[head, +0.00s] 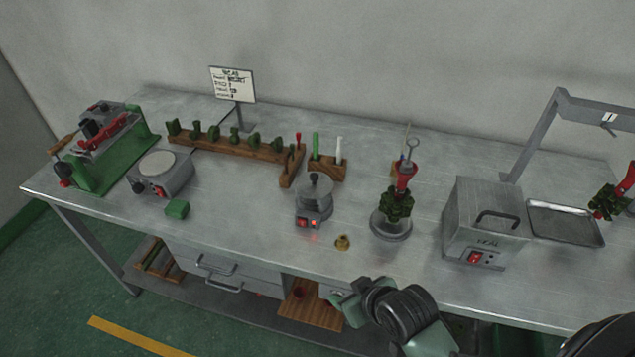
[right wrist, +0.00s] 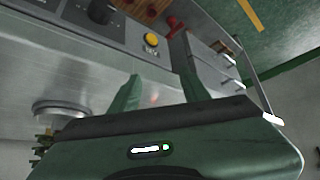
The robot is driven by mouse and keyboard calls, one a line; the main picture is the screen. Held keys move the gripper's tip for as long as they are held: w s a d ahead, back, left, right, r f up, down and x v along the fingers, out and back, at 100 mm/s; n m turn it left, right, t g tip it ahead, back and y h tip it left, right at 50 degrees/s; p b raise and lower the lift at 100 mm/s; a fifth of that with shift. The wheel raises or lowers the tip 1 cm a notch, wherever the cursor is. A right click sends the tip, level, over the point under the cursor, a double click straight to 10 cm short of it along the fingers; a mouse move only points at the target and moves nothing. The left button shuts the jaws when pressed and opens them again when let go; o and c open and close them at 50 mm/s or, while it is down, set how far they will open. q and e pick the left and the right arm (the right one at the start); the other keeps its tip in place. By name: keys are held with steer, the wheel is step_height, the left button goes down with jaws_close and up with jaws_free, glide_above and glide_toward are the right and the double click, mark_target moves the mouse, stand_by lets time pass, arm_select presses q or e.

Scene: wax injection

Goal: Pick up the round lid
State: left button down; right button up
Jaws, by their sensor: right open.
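The round lid (head: 315,183) is a grey disc with a small dark knob, resting on top of the small wax pot (head: 310,212) near the middle of the bench. The pot has red lights on its front. My right gripper (head: 345,302) is at the bench's front edge, below and right of the pot in the head view, and well apart from the lid. In the right wrist view, its two green fingers (right wrist: 156,92) are spread with nothing between them. I cannot make out the lid in that view. My left gripper is not in view.
A small brass piece (head: 342,242) stands in front of the pot. A green wax tree on a round base (head: 390,228) stands to its right, and a grey box (head: 484,222) farther right. A wooden rack (head: 235,147) lies behind. A green block (head: 177,209) lies left.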

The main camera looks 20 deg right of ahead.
mark_target(315, 177)
steer(key=w+r+t, duration=0.1)
steer(key=w, duration=0.3)
steer(key=w+r+t+y, duration=0.1)
steer(key=w+t, duration=0.1)
steer(key=w, duration=0.2)
steer(key=w+r+t, duration=0.1)
steer(key=w+r, duration=0.1)
steer(key=w, duration=0.2)
steer(key=shift+w+d, duration=0.1)
steer(key=shift+w, duration=0.25)
steer(key=w+r+t, duration=0.1)
steer(key=w+r, duration=0.1)
steer(key=w, duration=0.2)
steer(key=w+d+r+t, duration=0.1)
steer(key=w+r+t, duration=0.1)
steer(key=w, duration=0.1)
steer(key=w+r+t, duration=0.1)
steer(key=w+r, duration=0.1)
steer(key=w, duration=0.2)
steer(key=shift+w+d+r+t+p, duration=0.1)
steer(key=shift+w+d+t+p, duration=0.2)
steer(key=shift+d+t+p, duration=0.1)
steer(key=p+x, duration=0.1)
steer(key=x, duration=0.3)
steer(key=shift+d, duration=0.1)
steer(key=shift+w, duration=0.45)
jaws_close()
